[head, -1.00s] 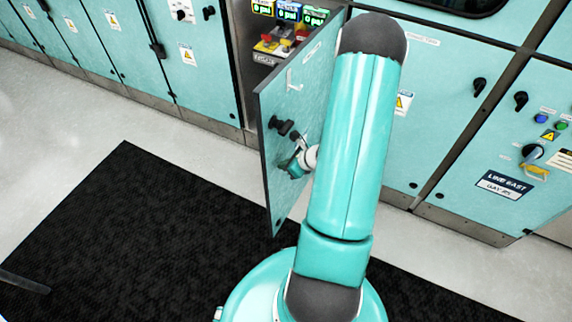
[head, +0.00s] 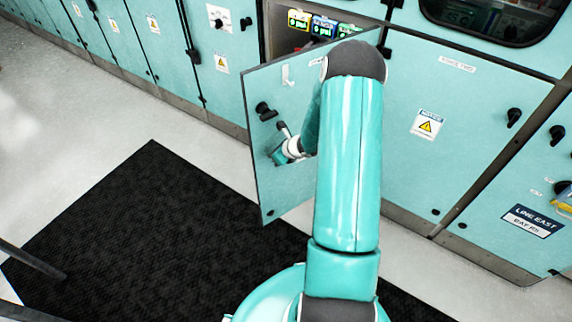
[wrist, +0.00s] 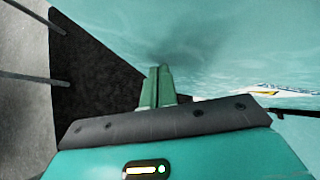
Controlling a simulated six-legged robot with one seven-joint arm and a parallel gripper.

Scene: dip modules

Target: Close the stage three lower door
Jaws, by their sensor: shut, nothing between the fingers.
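The lower door (head: 285,185) is teal and stands partly open, swung out from its cabinet, with a black handle (head: 264,110) on its outer face. My gripper (head: 278,157) is at the door's outer face, below the handle. In the wrist view my gripper's green fingers (wrist: 158,87) are together and empty, pointing at a teal surface (wrist: 200,40) that fills the top of the picture. I cannot tell whether the fingertips touch it. My arm hides the door's right part and most of the hinge side.
Inside the open cabinet are several lit gauges (head: 320,25). Closed teal cabinets line both sides; the right one carries a notice sign (head: 427,124). A black mat (head: 150,230) covers the floor in front. Pale floor (head: 100,110) lies clear at the left.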

